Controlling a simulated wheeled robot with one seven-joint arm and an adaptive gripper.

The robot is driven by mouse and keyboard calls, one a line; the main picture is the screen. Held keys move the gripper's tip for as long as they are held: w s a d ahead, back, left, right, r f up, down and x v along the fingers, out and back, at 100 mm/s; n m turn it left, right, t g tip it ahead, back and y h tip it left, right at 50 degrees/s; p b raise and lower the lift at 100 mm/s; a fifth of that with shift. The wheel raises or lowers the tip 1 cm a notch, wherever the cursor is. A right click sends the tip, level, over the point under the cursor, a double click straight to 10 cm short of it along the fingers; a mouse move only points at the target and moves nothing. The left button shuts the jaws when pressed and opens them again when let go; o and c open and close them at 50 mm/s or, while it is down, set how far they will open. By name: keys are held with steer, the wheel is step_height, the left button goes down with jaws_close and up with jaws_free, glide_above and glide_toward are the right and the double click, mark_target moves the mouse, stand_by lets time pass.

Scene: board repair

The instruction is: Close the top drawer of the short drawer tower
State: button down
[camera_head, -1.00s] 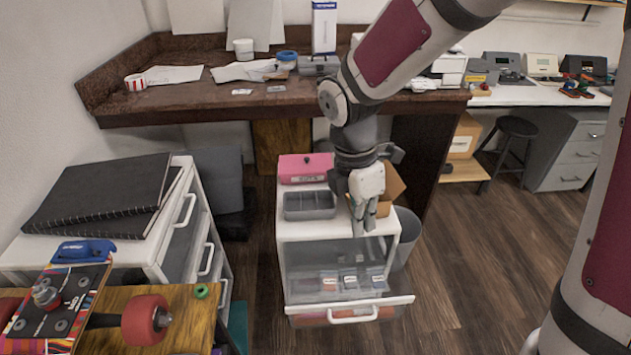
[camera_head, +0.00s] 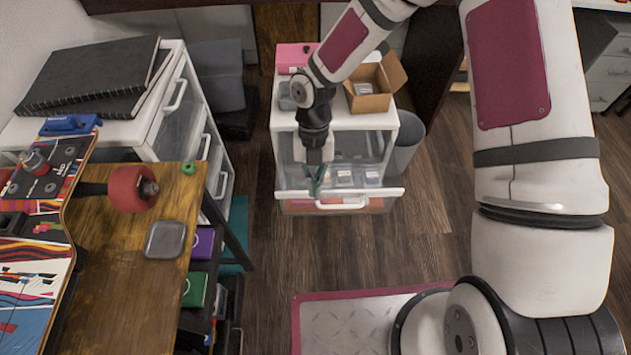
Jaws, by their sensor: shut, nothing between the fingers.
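The short white drawer tower (camera_head: 388,121) stands on the floor in the middle of the view. Its top drawer (camera_head: 380,193) is pulled out, with its white front edge and handle toward me. Small labelled packets (camera_head: 344,178) show inside. My gripper (camera_head: 316,188) points down at the left part of the open drawer, close to its front edge. Its fingers are shut and hold nothing. I cannot tell whether they touch the drawer front. My gripper and wrist hide part of the drawer's left side.
An open cardboard box (camera_head: 370,100), a grey tray and a pink box (camera_head: 292,57) sit on the tower. A grey bin (camera_head: 405,145) stands to its right. A taller drawer unit (camera_head: 165,120) and a wooden table (camera_head: 130,250) stand left. Floor in front is partly clear.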

step_height(320, 180, down, 7)
steer(key=w+b, duration=0.1)
steer(key=shift+w, duration=0.35)
stand_by(0.4)
